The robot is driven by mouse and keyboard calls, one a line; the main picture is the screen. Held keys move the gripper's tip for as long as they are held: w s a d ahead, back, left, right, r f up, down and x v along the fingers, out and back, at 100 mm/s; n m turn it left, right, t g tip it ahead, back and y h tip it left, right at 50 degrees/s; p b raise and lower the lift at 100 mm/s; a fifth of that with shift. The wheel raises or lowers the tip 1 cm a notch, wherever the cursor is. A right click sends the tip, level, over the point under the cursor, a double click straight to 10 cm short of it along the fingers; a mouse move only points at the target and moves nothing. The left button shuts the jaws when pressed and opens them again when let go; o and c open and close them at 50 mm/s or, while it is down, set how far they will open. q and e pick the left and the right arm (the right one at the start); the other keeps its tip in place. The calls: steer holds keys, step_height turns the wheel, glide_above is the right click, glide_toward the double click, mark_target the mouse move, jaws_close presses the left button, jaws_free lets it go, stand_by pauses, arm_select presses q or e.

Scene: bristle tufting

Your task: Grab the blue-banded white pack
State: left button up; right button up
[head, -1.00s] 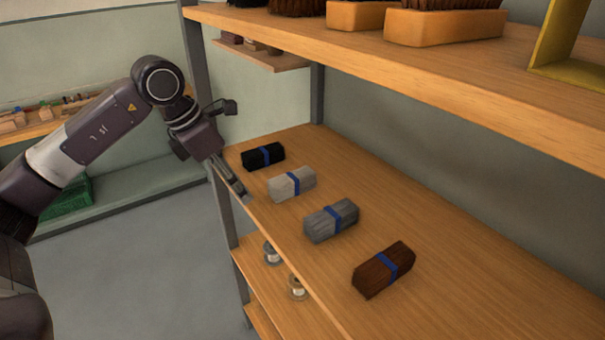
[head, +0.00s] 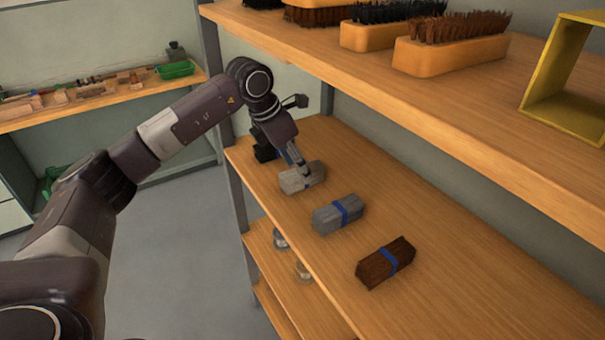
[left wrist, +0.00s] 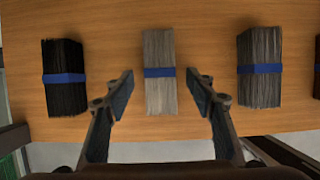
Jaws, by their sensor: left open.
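The blue-banded white pack (head: 296,181) lies on the wooden shelf, second from the far end of a row of packs. In the left wrist view the white pack (left wrist: 160,92) lies between the spread fingers, with a gap on each side. My left gripper (head: 306,174) is open at the white pack and hides part of it and its band in the head view. It also shows in the left wrist view (left wrist: 160,90). Whether the fingertips are down beside the pack or above it, I cannot tell. My right gripper is not in view.
A black pack (left wrist: 64,92) and a grey pack (head: 337,214) lie on either side. A brown pack (head: 386,262) lies nearer. An upper shelf (head: 450,90) with brushes (head: 452,52) overhangs the row. The shelf (head: 440,250) is clear right of the packs.

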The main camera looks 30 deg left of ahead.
arm_select(q)
steer(key=shift+x, duration=1.45)
steer(key=shift+c, duration=0.7)
steer(key=c, duration=1.1)
steer(key=shift+r, duration=0.1)
steer(key=shift+c, duration=0.2)
